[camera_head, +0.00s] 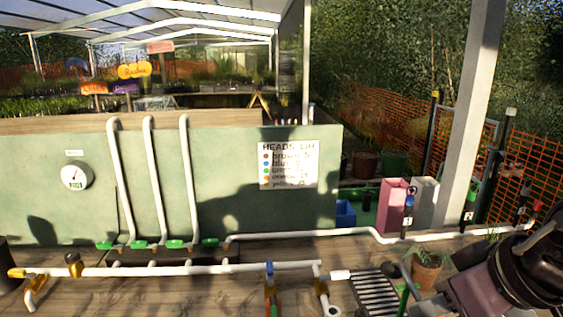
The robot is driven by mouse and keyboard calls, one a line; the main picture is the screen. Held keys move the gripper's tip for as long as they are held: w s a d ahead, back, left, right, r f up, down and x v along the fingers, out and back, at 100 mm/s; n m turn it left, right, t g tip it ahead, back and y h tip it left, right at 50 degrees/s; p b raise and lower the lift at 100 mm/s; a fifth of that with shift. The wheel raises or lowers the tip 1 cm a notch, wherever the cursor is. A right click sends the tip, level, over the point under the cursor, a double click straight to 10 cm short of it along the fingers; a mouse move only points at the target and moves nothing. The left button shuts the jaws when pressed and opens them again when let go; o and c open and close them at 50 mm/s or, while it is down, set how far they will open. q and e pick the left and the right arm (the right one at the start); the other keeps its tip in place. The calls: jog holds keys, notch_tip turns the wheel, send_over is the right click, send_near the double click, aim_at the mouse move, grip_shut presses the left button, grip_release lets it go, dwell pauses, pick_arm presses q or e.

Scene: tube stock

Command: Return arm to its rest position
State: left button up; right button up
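My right arm comes in at the lower right edge, with a dark rounded wrist. My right gripper (468,296) is at its lower left end, greyish pink and partly cut off by the bottom edge. Its fingertips do not show clearly, so I cannot tell whether it is open or holds anything. It is in front of the plank table (190,295), right of a small potted plant (426,272). My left arm and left gripper are not in view.
White pipes (200,270) with green, orange and blue fittings run along the table. A slatted black grate (374,296) lies left of the plant. Pink (392,207) and grey (424,203) containers stand behind. A green panel (220,190) with gauge and sign closes the back.

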jog(key=w+a+f+n+t+y, duration=0.2)
jog(key=w+f+n+t+y, duration=0.15)
jog(key=w, duration=0.45)
jog(key=w+d+f+m+t+h, duration=0.1)
jog(key=d+f+m+t+h, duration=0.35)
jog(key=f, duration=0.55)
jog(key=s+a+f+m+g+h, duration=0.1)
jog(key=s+a+f+g, duration=0.1)
jog(key=s+f+g, duration=0.5)
jog(key=s+a+f+g+h, duration=0.15)
jog(key=s+f+g, duration=0.25)
jog(key=s+f, duration=0.65)
notch_tip(320, 180, down, 39)
jog(key=s+g+b, duration=0.1)
jog(key=s+b, duration=0.1)
jog(key=b, duration=0.3)
pick_arm(q)
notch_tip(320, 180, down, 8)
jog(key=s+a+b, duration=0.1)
jog(key=b, duration=0.2)
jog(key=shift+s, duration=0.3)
pick_arm(e)
jog(key=s+d+f+g, duration=0.1)
jog(key=s+d+f, duration=0.2)
jog(key=s+f, duration=1.4)
jog(key=shift+s+f, duration=0.35)
